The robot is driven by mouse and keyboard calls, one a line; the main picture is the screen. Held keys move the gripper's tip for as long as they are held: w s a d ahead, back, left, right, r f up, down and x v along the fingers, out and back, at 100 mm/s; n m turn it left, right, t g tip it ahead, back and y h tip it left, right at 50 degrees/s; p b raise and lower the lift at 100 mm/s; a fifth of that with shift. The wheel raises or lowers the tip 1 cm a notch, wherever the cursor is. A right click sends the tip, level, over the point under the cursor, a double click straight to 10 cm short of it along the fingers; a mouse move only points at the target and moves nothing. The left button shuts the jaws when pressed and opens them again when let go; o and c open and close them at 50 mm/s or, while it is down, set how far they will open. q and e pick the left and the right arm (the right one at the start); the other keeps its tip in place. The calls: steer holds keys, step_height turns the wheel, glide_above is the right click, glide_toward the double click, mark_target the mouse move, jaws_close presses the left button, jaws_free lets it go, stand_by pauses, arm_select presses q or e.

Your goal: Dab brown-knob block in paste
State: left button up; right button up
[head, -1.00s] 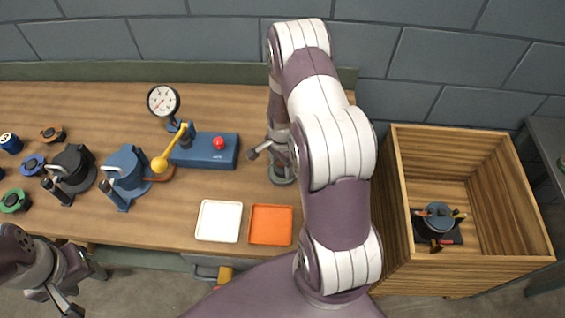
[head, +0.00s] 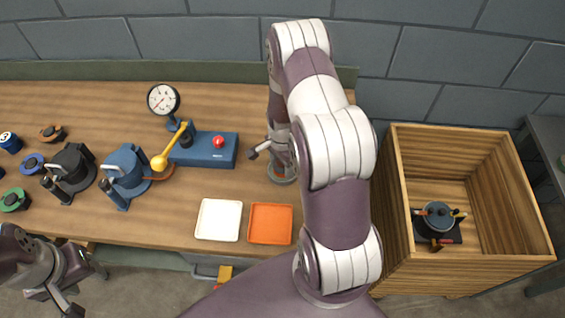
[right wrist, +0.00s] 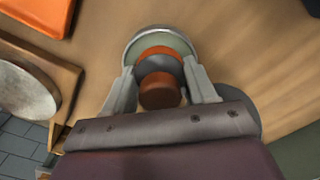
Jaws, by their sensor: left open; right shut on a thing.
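The brown-knob block (right wrist: 160,92) shows in the right wrist view as a brown knob over a dark disc and an orange rim. My right gripper (right wrist: 163,84) is shut on it. Just beyond the block is a round metal-rimmed dish (right wrist: 134,48) with pale green paste inside. The block overlaps the dish; I cannot tell whether it touches the paste. In the head view the dish (head: 283,178) stands on the bench, partly under my right arm, which hides most of the block. My left gripper (head: 82,286) is open and empty, at the lower left before the bench.
A white tray (head: 218,220) and an orange tray (head: 270,224) lie at the bench's front edge. A blue press (head: 207,150) with yellow lever and gauge stands behind. Clamps and small knobbed blocks fill the left.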

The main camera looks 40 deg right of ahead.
step_height(320, 180, up, 7)
steer(key=p, duration=0.6)
stand_by(0.8)
